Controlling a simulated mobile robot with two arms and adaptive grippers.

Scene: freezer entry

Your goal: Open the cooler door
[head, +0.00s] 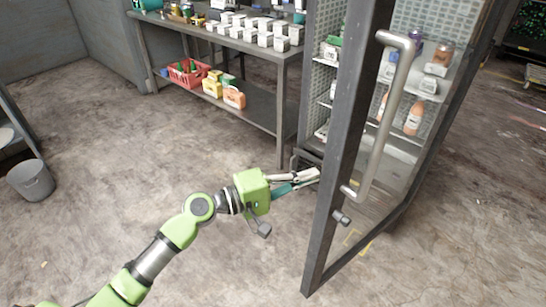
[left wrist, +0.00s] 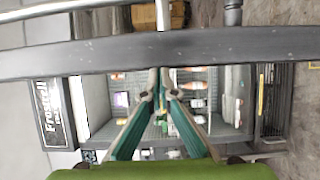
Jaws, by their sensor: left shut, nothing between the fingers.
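The cooler door (head: 338,150) is a glass door in a dark grey frame, standing ajar at an angle to the cooler. Its long metal handle (head: 388,115) is on the outer face. My left gripper (head: 312,175) is shut and empty, its tips right at the free edge of the door frame. I cannot tell whether they touch it. In the left wrist view the gripper (left wrist: 158,90) points at the door frame (left wrist: 80,57), which crosses the picture. The cooler's shelves (left wrist: 228,95) show behind and below the frame. My right gripper is not in view.
A grey table (head: 262,48) with white boxes stands left of the cooler. Its lower shelf holds a red basket (head: 188,73) and orange and yellow packs. Bottles (head: 414,117) stand inside the cooler. A grey bin (head: 31,180) is at far left. The floor between is clear.

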